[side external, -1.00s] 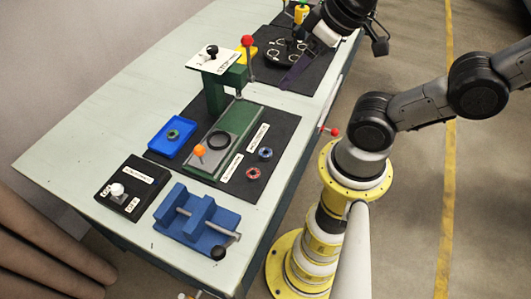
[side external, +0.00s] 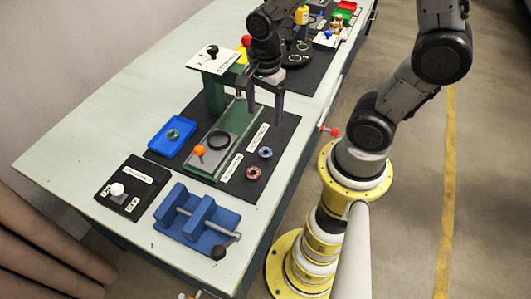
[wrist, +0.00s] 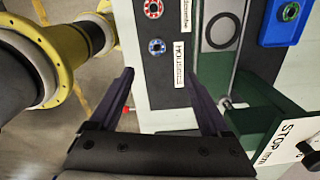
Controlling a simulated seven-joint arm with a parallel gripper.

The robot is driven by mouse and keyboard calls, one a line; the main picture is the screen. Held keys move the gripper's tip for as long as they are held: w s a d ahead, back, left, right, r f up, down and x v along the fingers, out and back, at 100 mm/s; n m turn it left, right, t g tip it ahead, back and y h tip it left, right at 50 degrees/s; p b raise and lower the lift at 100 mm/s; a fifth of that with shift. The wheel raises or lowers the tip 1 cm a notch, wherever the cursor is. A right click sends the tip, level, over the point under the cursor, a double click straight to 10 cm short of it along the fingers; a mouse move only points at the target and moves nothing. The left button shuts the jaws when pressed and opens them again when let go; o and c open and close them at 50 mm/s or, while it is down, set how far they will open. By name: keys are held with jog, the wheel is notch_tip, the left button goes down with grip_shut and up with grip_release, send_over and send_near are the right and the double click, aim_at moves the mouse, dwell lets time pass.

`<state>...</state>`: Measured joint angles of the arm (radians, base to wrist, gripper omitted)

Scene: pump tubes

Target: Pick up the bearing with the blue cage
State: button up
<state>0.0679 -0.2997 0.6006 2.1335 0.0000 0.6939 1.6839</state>
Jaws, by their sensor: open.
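The bearing with the blue cage (side external: 265,152) lies flat on the black mat (side external: 283,136), right of the green press. It also shows in the wrist view (wrist: 157,46), ahead of and between my fingertips. The bearing with the red cage (side external: 253,173) lies close by, nearer the camera, and shows at the top of the wrist view (wrist: 153,8). My gripper (side external: 264,108) is open and empty, fingers pointing down, above the mat and short of the blue-caged bearing. In the wrist view my gripper (wrist: 159,74) has its dark fingers wide apart.
A green press (side external: 214,95) with a STOP sign (side external: 213,59) stands close to my gripper's left. A blue tray (side external: 160,148) holds a green-caged ring. A blue vise (side external: 197,217) and a black switch box (side external: 132,187) are nearer. White labels lie beside the bearings.

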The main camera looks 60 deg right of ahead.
aim_at(265, 152)
notch_tip(265, 152, down, 14)
jog(key=shift+s+a+f, duration=0.1)
jog(key=shift+s, duration=0.05)
grip_shut()
dwell(0.8)
